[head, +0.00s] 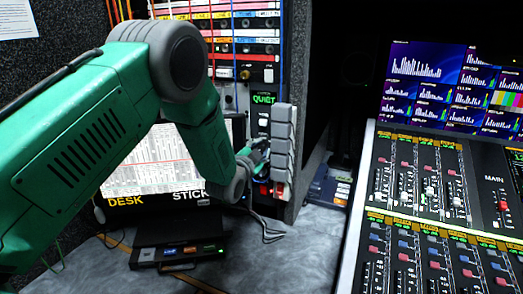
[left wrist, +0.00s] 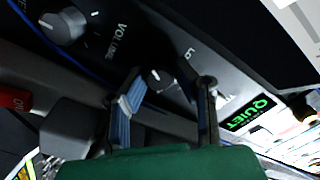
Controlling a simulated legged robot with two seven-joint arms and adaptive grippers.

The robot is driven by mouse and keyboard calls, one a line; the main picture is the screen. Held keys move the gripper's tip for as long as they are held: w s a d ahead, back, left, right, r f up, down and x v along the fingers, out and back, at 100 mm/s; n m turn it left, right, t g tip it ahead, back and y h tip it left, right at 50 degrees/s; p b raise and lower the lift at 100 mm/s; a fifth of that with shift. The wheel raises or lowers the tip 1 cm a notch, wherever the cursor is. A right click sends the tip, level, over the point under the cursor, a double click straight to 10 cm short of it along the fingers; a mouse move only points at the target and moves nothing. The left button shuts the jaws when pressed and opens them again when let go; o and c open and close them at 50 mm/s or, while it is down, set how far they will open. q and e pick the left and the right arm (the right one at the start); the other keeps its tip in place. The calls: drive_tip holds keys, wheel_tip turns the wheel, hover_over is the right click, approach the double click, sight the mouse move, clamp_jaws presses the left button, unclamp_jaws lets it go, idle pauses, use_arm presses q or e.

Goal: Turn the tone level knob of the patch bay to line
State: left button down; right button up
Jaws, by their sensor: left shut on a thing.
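The patch bay (head: 243,47) stands at the back in the head view, with rows of coloured label strips. Below it is a dark panel with a green QUIET sign (head: 264,98). My left gripper (head: 257,154) reaches this lower panel and is mostly hidden by my own arm. In the left wrist view its two fingers (left wrist: 168,98) straddle a small dark knob (left wrist: 158,76) with a white mark, beside lettering that seems to read LO. The gripper is shut on this knob. Its set position cannot be read clearly. My right gripper is not in view.
A grey knob marked VOLUME (left wrist: 65,27) sits nearby on the panel. Grey blocks (head: 284,145) stand close to the right of my gripper. A monitor (head: 135,160) is behind my arm. A mixing desk (head: 420,185) fills the right. The grey counter (head: 290,255) is mostly clear in front.

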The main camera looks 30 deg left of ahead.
use_arm(q)
drive_tip(key=shift+s+f+m, duration=0.15)
drive_tip(key=shift+f+m, duration=0.3)
drive_tip(key=shift+m, duration=0.75)
drive_tip(key=shift+b, duration=0.3)
drive_tip(key=c, duration=1.3)
unclamp_jaws()
drive_tip(key=shift+r, duration=0.1)
drive_tip(key=shift+r, duration=0.1)
drive_tip(key=s, duration=1.2)
drive_tip(key=shift+d, duration=0.3)
drive_tip(key=shift+w, duration=0.1)
